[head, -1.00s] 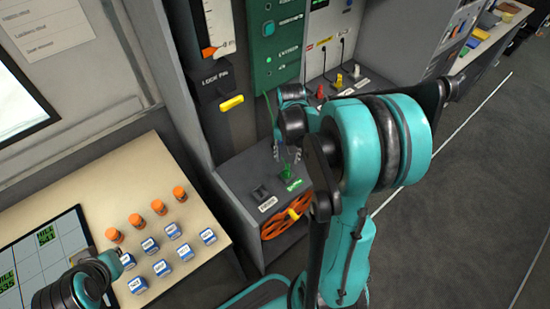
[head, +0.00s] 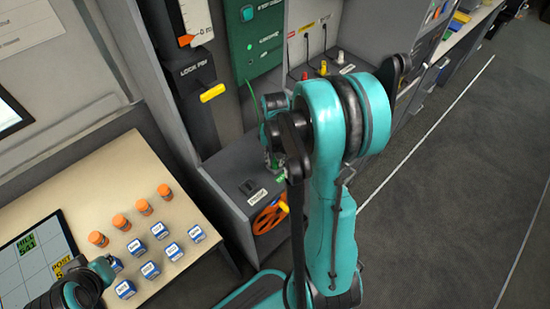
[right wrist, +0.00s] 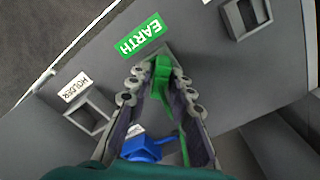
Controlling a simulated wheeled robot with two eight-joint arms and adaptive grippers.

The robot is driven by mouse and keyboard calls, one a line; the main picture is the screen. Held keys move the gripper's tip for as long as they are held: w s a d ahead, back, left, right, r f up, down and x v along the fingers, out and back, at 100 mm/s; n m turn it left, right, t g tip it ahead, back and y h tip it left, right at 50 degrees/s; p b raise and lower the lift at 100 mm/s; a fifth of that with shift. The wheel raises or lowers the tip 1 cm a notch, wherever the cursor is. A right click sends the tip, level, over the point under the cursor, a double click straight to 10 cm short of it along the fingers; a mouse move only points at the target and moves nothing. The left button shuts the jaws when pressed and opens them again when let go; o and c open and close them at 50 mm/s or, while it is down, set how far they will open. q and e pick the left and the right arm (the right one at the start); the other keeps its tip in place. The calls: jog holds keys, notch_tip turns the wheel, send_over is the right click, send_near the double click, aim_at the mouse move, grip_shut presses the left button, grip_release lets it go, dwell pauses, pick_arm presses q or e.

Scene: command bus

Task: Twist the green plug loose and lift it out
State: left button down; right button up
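The green plug (right wrist: 161,78) stands at the socket beside the green EARTH label (right wrist: 143,34) in the right wrist view, with a green cable trailing from it. My right gripper (right wrist: 160,80) has a fingertip on each side of the plug, close against it, and looks shut on it. In the head view my right gripper (head: 272,158) is mostly hidden behind my own arm, as are the plug and its label. My left gripper (head: 102,268) is low at the left edge of the desk; its fingers cannot be made out.
An empty square HOLDER socket (right wrist: 88,114) is beside the label, and another square opening (right wrist: 246,16) is opposite. A blue object (right wrist: 147,148) shows between my right fingers. An orange wheel (head: 268,217) is on the cabinet front. Blue blocks (head: 173,251) and orange-capped pieces (head: 143,207) stand on the desk.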

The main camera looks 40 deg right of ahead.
grip_shut()
jog(key=n, duration=0.3)
jog(key=shift+n, duration=0.5)
jog(key=n, duration=0.4)
jog(key=shift+b, duration=0.4)
jog(key=shift+n, duration=1)
jog(key=shift+r+p, duration=0.75)
jog(key=shift+r, duration=0.3)
